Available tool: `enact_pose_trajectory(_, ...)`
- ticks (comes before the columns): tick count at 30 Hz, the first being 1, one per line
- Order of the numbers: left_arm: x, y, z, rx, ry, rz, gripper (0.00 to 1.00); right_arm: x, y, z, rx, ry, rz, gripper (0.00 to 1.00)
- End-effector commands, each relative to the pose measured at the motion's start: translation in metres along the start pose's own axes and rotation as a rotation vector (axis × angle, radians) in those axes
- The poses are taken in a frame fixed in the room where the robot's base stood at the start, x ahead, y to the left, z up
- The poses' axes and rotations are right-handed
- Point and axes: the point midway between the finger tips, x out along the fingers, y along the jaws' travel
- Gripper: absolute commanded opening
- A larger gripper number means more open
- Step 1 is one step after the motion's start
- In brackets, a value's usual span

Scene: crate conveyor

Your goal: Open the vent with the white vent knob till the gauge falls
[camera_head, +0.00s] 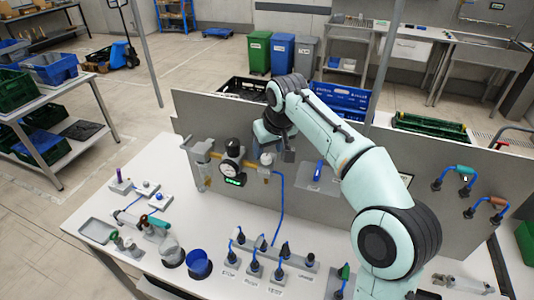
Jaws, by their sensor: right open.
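A grey panel (325,205) stands upright on the white table. A round gauge (229,168) with a dark rim is mounted on its left part, above a small green-lit display (235,181). Its needle is too small to read. The white vent knob (266,158) sits on the brass pipe fitting to the right of the gauge. My right gripper (276,149) is open at the panel, just above and beside the white knob. I cannot tell whether a finger touches the knob. Part of the gripper is hidden by its own wrist. My left gripper is not in view.
Blue tubing (282,195) runs down the panel from the fitting. Blue-cabled plugs (257,261) stand on the table in front. A grey tray (97,231) lies further left.

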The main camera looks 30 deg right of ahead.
Motion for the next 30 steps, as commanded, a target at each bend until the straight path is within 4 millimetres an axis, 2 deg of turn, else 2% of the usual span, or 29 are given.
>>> enact_pose_trajectory(3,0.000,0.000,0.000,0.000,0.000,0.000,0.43,0.019,0.000,0.001,0.001,-0.003,0.000,0.57)
enact_pose_trajectory(7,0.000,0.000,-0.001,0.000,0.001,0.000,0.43,0.031,0.000,0.000,0.001,-0.001,-0.001,0.57)
enact_pose_trajectory(18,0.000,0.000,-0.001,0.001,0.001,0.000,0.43,0.036,0.000,0.000,0.000,0.001,-0.001,0.57)
enact_pose_trajectory(23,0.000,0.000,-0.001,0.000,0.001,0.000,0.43,0.036,0.000,0.000,0.000,0.001,-0.001,0.05)
enact_pose_trajectory(24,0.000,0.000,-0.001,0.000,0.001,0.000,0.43,0.035,0.000,0.000,0.000,0.001,-0.001,0.01)
enact_pose_trajectory(30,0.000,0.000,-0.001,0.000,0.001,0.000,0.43,0.035,0.000,0.000,0.008,0.001,0.003,0.01)
